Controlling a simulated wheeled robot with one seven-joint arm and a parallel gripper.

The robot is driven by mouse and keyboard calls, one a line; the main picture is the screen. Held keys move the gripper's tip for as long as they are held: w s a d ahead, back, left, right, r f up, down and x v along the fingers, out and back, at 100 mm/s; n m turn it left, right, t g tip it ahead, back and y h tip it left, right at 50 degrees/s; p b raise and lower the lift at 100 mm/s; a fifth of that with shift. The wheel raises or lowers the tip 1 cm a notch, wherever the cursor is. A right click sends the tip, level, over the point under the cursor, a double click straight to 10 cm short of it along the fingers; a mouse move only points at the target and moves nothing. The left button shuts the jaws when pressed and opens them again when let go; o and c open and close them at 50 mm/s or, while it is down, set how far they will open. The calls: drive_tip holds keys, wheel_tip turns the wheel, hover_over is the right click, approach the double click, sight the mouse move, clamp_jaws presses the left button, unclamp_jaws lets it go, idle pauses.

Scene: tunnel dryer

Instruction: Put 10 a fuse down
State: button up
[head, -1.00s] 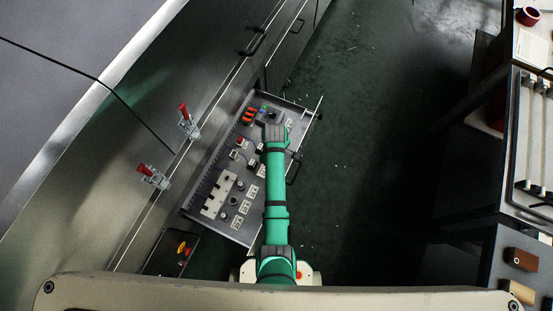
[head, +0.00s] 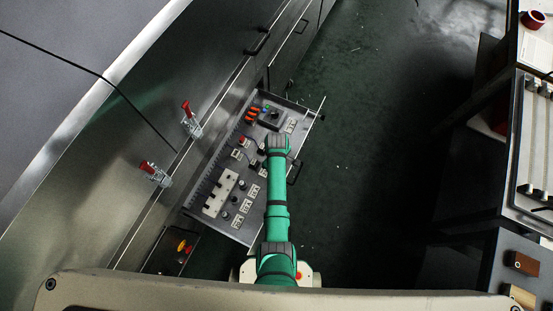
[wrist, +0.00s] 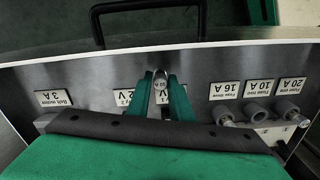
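In the wrist view, my gripper (wrist: 160,88) has its two green fingers closed on a small light fuse (wrist: 161,80) with a 10 A mark. The fuse is above the metal panel of the pulled-out drawer (wrist: 100,78). Whether it touches the panel cannot be told. Right of the fingers are plates marked 16 A (wrist: 225,89), 10 A (wrist: 260,87) and 20 A (wrist: 291,84), with grey round fittings (wrist: 255,112) beside them. A 3 A plate (wrist: 56,98) is at the left. In the head view, my arm hides the fingers and the fuse.
The drawer carries orange parts (head: 252,115), a dark block (head: 271,119) and a pale switch strip (head: 220,193). Two red-handled clamps (head: 190,118) are on the dryer wall. A black handle (wrist: 145,8) sticks out at the drawer's front. Benches stand at the right, past open floor.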

drive_tip(key=shift+o, duration=1.2)
drive_tip(key=shift+r, duration=0.2)
wheel_tip(320, 180, up, 12)
drive_tip(key=shift+a, duration=0.1)
